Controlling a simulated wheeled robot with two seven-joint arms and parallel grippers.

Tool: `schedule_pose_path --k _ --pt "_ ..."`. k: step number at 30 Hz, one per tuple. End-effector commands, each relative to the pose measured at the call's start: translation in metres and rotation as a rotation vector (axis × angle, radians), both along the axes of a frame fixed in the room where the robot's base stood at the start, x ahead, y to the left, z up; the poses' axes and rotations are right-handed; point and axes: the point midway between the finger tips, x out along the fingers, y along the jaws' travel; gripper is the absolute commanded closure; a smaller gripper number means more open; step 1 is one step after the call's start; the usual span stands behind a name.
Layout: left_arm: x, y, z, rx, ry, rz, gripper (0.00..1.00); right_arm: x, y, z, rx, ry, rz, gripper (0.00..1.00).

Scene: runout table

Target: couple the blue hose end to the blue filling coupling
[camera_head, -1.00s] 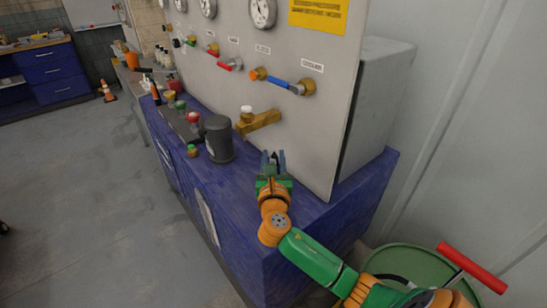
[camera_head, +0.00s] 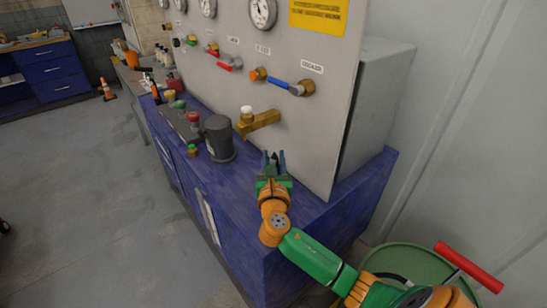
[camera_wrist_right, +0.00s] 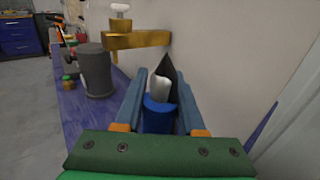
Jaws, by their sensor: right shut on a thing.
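My right gripper (camera_head: 273,160) is over the blue bench top, close to the panel. In the right wrist view its two fingers (camera_wrist_right: 159,105) are closed around a blue cylinder with a pale grey-white nose, which I take for the blue hose end (camera_wrist_right: 158,116). A dark pointed shape (camera_wrist_right: 168,70) shows just beyond the nose; I cannot tell what it is. The hose itself is hidden. I cannot make out a blue filling coupling for certain; the panel carries a valve with a blue lever (camera_head: 279,83). My left gripper is not in view.
A brass spout (camera_head: 258,121) with a white knob juts from the panel (camera_head: 310,130) beyond the gripper. A dark grey cylinder (camera_head: 219,138) stands on the blue bench (camera_head: 315,211), left of the gripper. A green drum (camera_head: 425,262) stands at the lower right. Bench top around the gripper is clear.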

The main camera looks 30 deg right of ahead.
Motion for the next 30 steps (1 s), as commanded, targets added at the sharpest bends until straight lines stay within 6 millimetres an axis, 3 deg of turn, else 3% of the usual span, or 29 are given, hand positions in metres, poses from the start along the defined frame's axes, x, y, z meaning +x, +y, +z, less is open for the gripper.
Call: schedule_pose_path --k 30 --pt "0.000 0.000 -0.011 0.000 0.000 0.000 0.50 0.000 0.000 -0.017 -0.001 -0.001 0.000 1.00"
